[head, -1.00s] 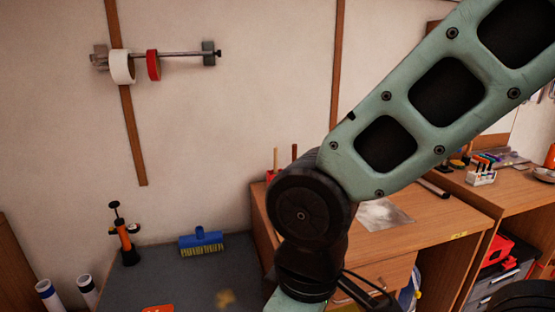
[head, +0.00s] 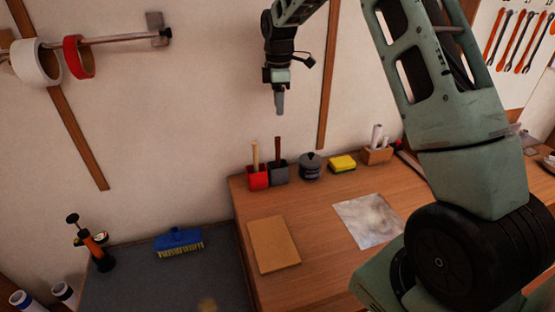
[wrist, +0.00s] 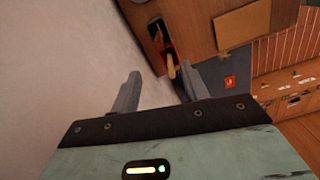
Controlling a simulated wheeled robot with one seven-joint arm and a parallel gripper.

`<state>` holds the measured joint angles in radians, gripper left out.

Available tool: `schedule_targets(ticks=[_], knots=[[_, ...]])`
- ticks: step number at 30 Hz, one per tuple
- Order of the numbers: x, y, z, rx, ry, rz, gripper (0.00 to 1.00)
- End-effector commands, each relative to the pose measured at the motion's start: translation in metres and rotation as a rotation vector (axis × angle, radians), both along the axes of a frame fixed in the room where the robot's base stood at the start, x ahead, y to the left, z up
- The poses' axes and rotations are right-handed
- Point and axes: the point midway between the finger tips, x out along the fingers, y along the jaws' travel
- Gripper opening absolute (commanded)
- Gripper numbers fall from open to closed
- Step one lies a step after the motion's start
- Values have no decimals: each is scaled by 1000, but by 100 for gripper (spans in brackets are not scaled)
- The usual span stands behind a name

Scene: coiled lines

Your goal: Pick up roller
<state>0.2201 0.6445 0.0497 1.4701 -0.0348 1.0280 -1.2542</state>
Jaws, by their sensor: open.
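My gripper (head: 279,103) hangs in the air near the wall, above the back of the wooden desk. In the wrist view its two fingers (wrist: 162,82) are apart with nothing between them. No thing is plain to me as a roller. A light wooden handle (head: 255,153) stands upright in a red holder (head: 258,178) at the desk's back left. A dark handle (head: 277,151) stands in a grey holder (head: 279,174) beside it. Both are well below my gripper. In the wrist view the light handle (wrist: 171,66) shows beyond the fingertips.
The desk (head: 310,225) also bears a dark lidded pot (head: 311,166), a yellow sponge (head: 342,164), a box with white rolls (head: 377,153) and flat sheets. A blue brush (head: 179,241) lies on the lower grey bench (head: 200,280). Tape rolls hang on a wall rod (head: 125,38).

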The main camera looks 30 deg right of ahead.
Motion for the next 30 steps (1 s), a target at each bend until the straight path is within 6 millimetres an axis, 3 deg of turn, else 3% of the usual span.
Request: schedule_targets(ticks=[15,30], knots=[[0,-1,-96,0,4,2,45],[3,1,-141,0,4,4,45]])
